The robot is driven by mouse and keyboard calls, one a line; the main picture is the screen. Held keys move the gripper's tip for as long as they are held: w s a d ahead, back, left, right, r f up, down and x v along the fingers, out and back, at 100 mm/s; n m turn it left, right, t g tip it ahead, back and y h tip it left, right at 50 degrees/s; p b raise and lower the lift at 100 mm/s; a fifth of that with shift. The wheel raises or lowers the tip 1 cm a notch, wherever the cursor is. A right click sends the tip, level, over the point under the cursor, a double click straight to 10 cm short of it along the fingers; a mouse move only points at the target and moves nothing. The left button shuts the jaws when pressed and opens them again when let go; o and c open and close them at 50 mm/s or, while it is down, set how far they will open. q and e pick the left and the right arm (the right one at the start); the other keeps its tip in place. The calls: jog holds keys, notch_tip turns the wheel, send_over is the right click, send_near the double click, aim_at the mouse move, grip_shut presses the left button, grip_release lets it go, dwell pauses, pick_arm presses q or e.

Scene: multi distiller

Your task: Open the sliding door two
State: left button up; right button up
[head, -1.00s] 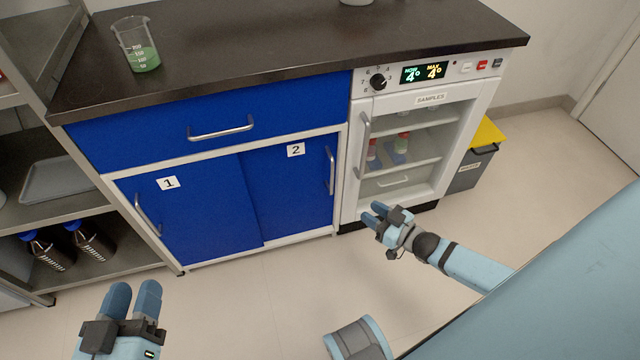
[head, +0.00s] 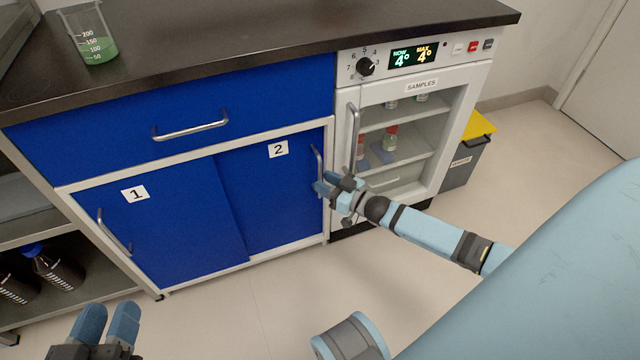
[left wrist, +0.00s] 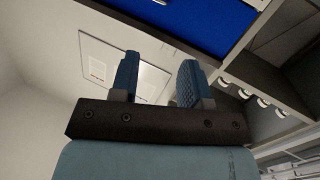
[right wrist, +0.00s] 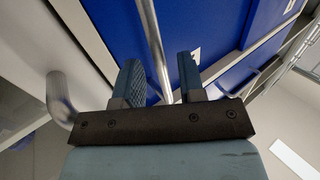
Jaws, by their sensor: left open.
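Sliding door two (head: 275,195) is a blue panel marked with a "2", at the right of the cabinet front, level with its frame. Its metal handle (head: 317,160) is upright near the door's right edge. My right gripper (head: 322,184) is at the lower part of this handle. In the right wrist view, the handle bar (right wrist: 151,35) runs between the two spread fingers of my right gripper (right wrist: 158,75); I cannot tell whether they touch it. My left gripper (head: 107,316) is open and empty, low at the left, away from the cabinet.
Door one (head: 160,230) is at the left, below a wide blue drawer (head: 180,115). A glass-fronted sample fridge (head: 445,110) with an upright handle (head: 353,140) stands close right of my right gripper. A beaker (head: 92,40) stands on the dark counter. The floor in front is clear.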

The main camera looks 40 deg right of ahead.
pick_arm(q)
jog(key=shift+w+a+r+m, duration=0.1)
jog(key=shift+w+a+m, duration=0.05)
jog(key=shift+w+m, duration=0.15)
pick_arm(e)
jog(key=shift+x, duration=1.1)
grip_shut()
pick_arm(q)
jog(key=r+p, duration=0.1)
jog(key=s+r+n+p, duration=0.1)
jog(key=p, duration=0.1)
jog(key=shift+d+r+t, duration=0.2)
jog(key=shift+r+t, duration=0.1)
jog(key=shift+r, duration=0.05)
pick_arm(e)
jog(key=w+a, duration=0.4)
jog(key=a, duration=1.3)
jog(key=shift+a, duration=0.35)
